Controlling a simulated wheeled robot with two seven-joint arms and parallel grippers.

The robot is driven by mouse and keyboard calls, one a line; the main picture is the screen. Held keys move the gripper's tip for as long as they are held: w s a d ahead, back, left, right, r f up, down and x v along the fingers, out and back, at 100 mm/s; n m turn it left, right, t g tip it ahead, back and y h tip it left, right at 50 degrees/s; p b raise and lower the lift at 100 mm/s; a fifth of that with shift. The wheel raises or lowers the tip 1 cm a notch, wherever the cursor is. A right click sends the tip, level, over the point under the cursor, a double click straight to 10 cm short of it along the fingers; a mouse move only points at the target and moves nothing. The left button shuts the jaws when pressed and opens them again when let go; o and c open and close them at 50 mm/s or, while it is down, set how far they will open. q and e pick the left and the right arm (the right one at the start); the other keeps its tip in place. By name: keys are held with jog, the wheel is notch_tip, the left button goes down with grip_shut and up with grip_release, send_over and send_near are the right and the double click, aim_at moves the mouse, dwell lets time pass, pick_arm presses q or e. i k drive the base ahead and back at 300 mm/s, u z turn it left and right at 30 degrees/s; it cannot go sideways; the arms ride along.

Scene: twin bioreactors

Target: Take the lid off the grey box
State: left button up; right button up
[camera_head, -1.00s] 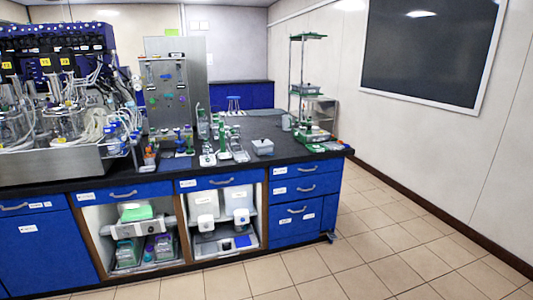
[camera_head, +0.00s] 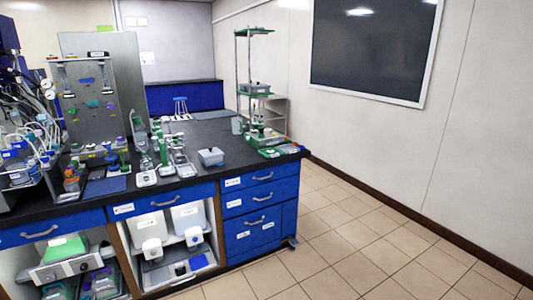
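A small grey box (camera_head: 211,157) with a paler top sits on the black bench top, toward its right end and near the front edge. It looks closed, but the lid's edge is too small to make out. A second grey box (camera_head: 254,88) sits on a shelf of the rack behind the bench's right end; I cannot tell whether it has a lid. Neither of my grippers shows in the head view.
The black bench (camera_head: 228,138) has blue drawers below. Bottles and instruments crowd its left part. Green items (camera_head: 269,152) lie at its right end. A metal panel (camera_head: 100,90) stands at the left. The tiled floor (camera_head: 370,240) in front and to the right is clear.

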aim_at(212, 161)
jog(key=z, duration=0.5)
jog(key=i, duration=1.7)
jog(key=u, duration=0.9)
jog(key=i, duration=0.55)
jog(key=u, duration=0.55)
